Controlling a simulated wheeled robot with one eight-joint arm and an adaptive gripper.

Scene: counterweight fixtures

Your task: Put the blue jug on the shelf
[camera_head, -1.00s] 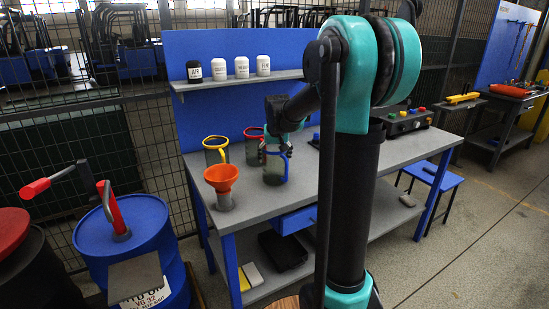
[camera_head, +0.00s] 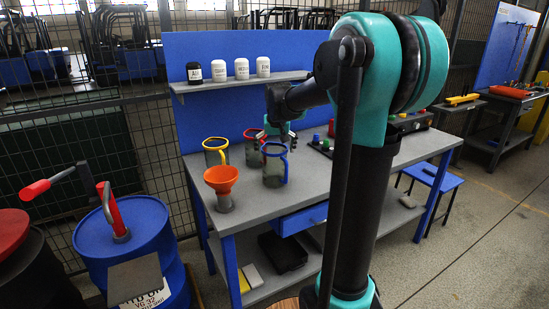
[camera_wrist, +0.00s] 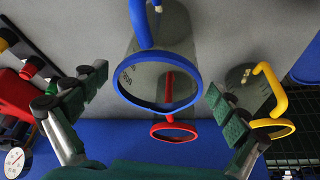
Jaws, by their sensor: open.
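The blue jug (camera_head: 273,172), a grey see-through jug with a blue rim and handle, stands upright on the workbench. In the wrist view the blue jug (camera_wrist: 155,62) lies between and beyond my spread fingers. My gripper (camera_head: 287,138) is open and empty, just behind and above the jug's rim in the head view; whether it touches the jug I cannot tell.
A yellow-rimmed jug (camera_head: 216,154) and a red-rimmed jug (camera_head: 252,150) stand close by on the workbench (camera_head: 330,185). An orange funnel (camera_head: 221,180) is in front. A control box (camera_head: 410,122) stands farther right. The shelf's right part looks clear.

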